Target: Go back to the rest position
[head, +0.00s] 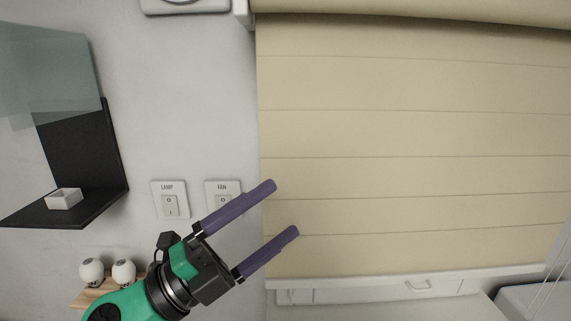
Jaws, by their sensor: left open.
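My left gripper (284,209) comes in from the lower left on a green and black arm. Its two purple fingers are wide apart with nothing between them. They point up and to the right. The upper finger covers part of the FAN switch (223,187) on the wall, and its tip shows in front of the beige blind. The LAMP switch (169,200) is to the left of the fingers and uncovered. I cannot tell how far the fingers are from the wall. My right gripper is not in this view.
A beige blind (410,130) fills the right side above a white sill (400,283). A black shelf (100,205) with a small white box (63,198) is at the left. Two white round objects (92,270) sit on a wooden ledge at the lower left.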

